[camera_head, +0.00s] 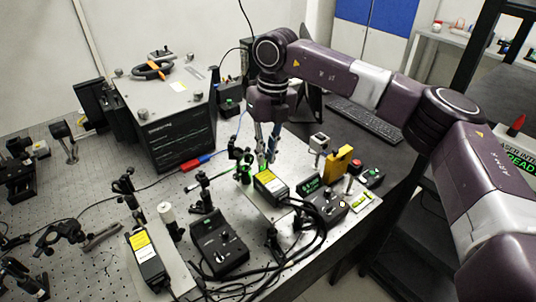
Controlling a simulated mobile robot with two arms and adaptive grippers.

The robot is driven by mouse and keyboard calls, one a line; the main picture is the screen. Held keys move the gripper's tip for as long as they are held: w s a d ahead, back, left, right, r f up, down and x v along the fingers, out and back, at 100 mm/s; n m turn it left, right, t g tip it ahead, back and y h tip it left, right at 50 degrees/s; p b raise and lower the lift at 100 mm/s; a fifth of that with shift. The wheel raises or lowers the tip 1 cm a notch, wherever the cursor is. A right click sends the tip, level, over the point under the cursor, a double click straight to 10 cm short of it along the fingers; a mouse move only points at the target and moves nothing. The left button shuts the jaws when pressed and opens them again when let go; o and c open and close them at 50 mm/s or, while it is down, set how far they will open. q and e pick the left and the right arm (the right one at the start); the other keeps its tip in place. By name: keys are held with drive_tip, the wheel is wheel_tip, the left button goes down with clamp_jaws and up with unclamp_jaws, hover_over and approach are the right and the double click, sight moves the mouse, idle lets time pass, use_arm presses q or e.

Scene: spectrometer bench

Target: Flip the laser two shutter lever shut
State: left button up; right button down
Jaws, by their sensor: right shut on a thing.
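My right gripper (266,150) points down at the far end of a black laser box (270,187) with a yellow and white label. It is shut on a small part there, apparently the shutter lever, which is mostly hidden by the fingers. A second, similar laser box (147,258) with a yellow label lies at the front left, well apart from the gripper. I cannot read which box is laser two or tell the lever's position. My left gripper is not in view.
Black posts and mounts, one with a green part (243,173), stand close left of the gripper. Controller boxes (219,246) and (327,205) and loose cables lie in front. A yellow block (339,162) stands to the right. A large black instrument (172,125) stands behind left.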

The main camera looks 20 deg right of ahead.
drive_tip(key=shift+s+a+t+h, duration=0.1)
drive_tip(key=shift+a+t+h, duration=0.25)
drive_tip(key=shift+h, duration=0.25)
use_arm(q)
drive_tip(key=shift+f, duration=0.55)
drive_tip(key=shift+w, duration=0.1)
use_arm(e)
drive_tip(key=c, duration=2)
unclamp_jaws()
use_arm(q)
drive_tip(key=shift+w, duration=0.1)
use_arm(e)
drive_tip(key=shift+o, duration=0.2)
wheel_tip(320, 180, up, 12)
drive_tip(key=shift+s, duration=0.3)
